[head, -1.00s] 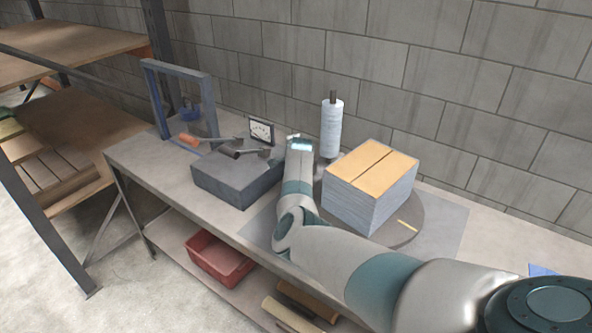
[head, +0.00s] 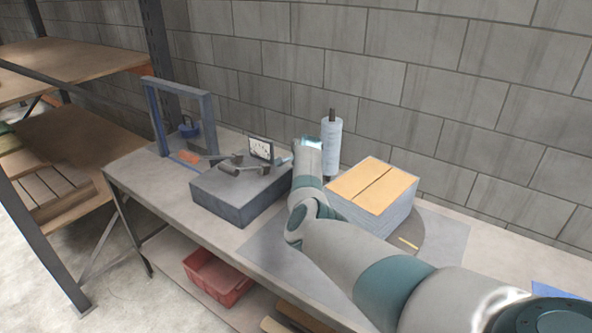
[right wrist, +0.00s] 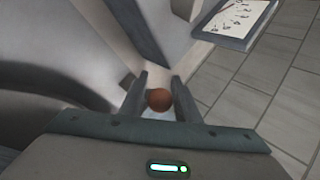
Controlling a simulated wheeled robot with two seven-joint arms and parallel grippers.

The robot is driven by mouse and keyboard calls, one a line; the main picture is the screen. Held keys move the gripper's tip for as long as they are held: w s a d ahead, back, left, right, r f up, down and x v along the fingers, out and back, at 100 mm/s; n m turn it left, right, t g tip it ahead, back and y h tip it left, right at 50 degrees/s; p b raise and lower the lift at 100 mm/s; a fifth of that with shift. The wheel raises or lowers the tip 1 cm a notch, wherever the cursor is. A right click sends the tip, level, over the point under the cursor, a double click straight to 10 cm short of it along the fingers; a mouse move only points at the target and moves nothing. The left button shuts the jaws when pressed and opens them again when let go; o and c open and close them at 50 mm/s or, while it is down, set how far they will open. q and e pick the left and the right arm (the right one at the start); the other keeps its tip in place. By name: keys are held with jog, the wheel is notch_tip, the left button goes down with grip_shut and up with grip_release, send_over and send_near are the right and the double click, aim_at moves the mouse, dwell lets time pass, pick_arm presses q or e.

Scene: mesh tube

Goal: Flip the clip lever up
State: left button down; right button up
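My right arm reaches in from the right in the head view and ends between a gauge and a white roll; its gripper fingers are hidden there. In the right wrist view my right gripper (right wrist: 160,80) is open, its two dark fingers standing apart. A reddish-brown round knob (right wrist: 159,99) appears between the fingers, with a visible gap on each side. I cannot tell whether this knob belongs to the clip lever. No clip lever can be clearly made out in the head view. My left gripper is not in view.
A grey block (head: 240,198) carries dark pipe-like parts (head: 238,166). The white roll (head: 331,148) and a tan-topped box (head: 372,186) stand right. A blue frame (head: 150,110) stands left.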

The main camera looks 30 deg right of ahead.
jog(key=shift+o, duration=1)
jog(key=shift+d, duration=0.15)
jog(key=shift+s+a+r, duration=0.1)
jog(key=shift+s+a, duration=0.05)
jog(key=shift+a, duration=0.05)
jog(key=shift+v, duration=1.15)
jog(key=b+v, duration=0.2)
jog(key=v, duration=1.2)
jog(key=shift+s+r, duration=0.2)
jog(key=shift+r, duration=0.05)
